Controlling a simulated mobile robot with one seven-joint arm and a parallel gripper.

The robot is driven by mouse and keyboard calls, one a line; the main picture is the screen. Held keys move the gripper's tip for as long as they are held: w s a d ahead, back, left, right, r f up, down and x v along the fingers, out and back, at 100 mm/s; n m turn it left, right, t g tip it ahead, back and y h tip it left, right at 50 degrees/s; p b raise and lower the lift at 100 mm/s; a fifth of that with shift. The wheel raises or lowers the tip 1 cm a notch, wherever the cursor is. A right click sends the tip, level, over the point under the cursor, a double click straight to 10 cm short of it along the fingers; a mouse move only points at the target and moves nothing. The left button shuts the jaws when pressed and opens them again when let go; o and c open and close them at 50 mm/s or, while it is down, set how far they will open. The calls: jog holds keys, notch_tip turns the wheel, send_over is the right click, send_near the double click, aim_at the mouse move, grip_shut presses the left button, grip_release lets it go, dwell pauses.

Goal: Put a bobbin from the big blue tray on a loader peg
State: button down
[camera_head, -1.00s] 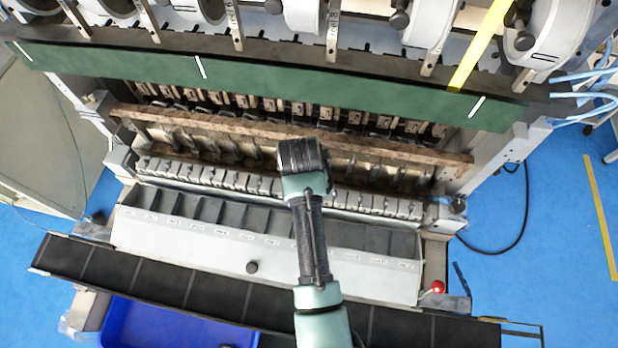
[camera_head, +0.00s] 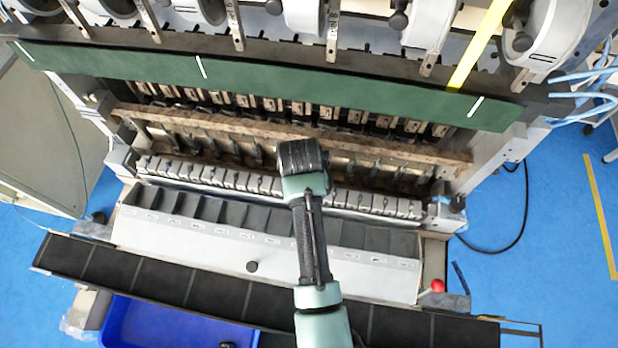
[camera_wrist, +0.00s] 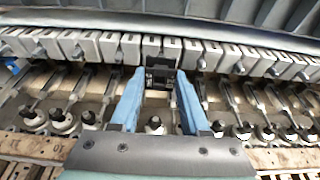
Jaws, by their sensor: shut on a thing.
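My gripper (camera_wrist: 160,78) is in the middle of the wrist view, its two blue fingers shut on a small dark bobbin (camera_wrist: 160,66). The bobbin is in front of the row of grey blocks. Slender loader pegs with pale round bases and dark knobs (camera_wrist: 60,121) stand in a row to both sides; one knob shows between the fingers. Whether the bobbin touches a peg or block cannot be told. In the head view my wrist hides the fingers and bobbin, above the loader row (camera_head: 235,152). The big blue tray (camera_head: 170,322) is at the bottom left, partly cut off.
Grey blocks (camera_head: 210,174) line the machine's front, with a compartmented bin (camera_head: 190,235) below. A long black divided tray (camera_head: 155,280) crosses nearer me. A rusty bar (camera_head: 390,151) and green panel (camera_head: 260,80) lie behind. A red knob (camera_head: 437,286) is at right.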

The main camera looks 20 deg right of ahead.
jog(key=shift+f+b, duration=0.6)
jog(key=shift+f, duration=0.4)
jog(key=shift+c, duration=1.5)
grip_release()
jog(key=shift+r, duration=0.1)
jog(key=b+v, duration=0.2)
jog(key=v, duration=1.1)
jog(key=shift+b, duration=0.4)
